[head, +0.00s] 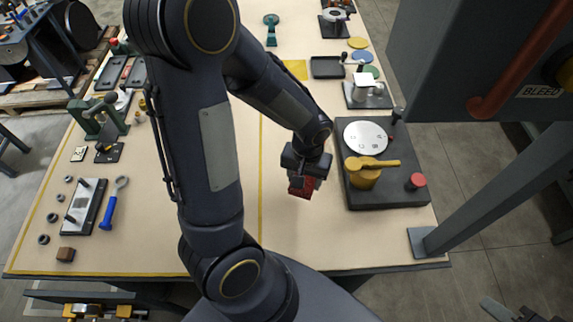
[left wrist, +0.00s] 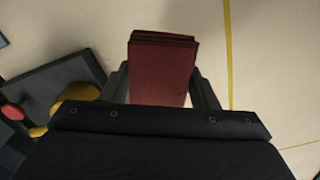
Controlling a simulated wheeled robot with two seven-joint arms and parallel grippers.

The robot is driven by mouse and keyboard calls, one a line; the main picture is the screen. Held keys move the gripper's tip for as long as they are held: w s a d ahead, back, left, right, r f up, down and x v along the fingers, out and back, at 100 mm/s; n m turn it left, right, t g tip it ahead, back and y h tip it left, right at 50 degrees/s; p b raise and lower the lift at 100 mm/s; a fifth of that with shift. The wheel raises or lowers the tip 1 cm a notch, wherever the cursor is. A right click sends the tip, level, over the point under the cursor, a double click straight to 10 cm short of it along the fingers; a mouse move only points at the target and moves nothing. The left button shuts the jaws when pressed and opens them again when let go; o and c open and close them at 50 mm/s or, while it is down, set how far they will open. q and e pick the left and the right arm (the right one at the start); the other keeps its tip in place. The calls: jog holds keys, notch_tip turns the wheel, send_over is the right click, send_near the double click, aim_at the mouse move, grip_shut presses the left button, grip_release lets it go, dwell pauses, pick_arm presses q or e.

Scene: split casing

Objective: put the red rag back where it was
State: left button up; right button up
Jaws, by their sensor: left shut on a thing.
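The red rag (head: 301,188) is a small folded dark red cloth. My left gripper (head: 304,177) is shut on it, over the right part of the table, left of the black plate. In the left wrist view the folded rag (left wrist: 162,68) stands out between the two fingers of the left gripper (left wrist: 163,88). I cannot tell how high above the table it is. My right gripper is not in view.
A black plate (head: 395,196) right of the rag carries a white disc (head: 365,138), a yellow part (head: 364,178) and a red knob (head: 417,181). A yellow line (head: 261,150) runs down the table (head: 240,240). Open table lies left of the rag. A grey cabinet (head: 480,60) overhangs the right side.

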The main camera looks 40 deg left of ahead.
pick_arm(q)
jog(key=w+a+f, duration=0.3)
jog(key=a, duration=0.3)
jog(key=b, duration=0.3)
send_over(285, 173)
jog(key=d, duration=0.2)
jog(key=f, duration=0.4)
jog(key=shift+s+a+f, duration=0.2)
jog(key=shift+s+f, duration=0.1)
jog(key=shift+s, duration=0.1)
jog(key=shift+w+a+f, duration=0.25)
jog(key=shift+a+f, duration=0.25)
jog(key=shift+f, duration=0.1)
jog(key=shift+w+a+f+b, duration=0.1)
jog(key=shift+f+b, duration=0.5)
jog(key=shift+f, duration=0.25)
jog(key=shift+w+a+f+b, duration=0.1)
jog(key=shift+f+b, duration=0.5)
jog(key=shift+f, duration=0.25)
jog(key=shift+f, duration=0.1)
jog(key=shift+f, duration=0.15)
jog(key=o, duration=1)
jog(key=shift+o, duration=0.2)
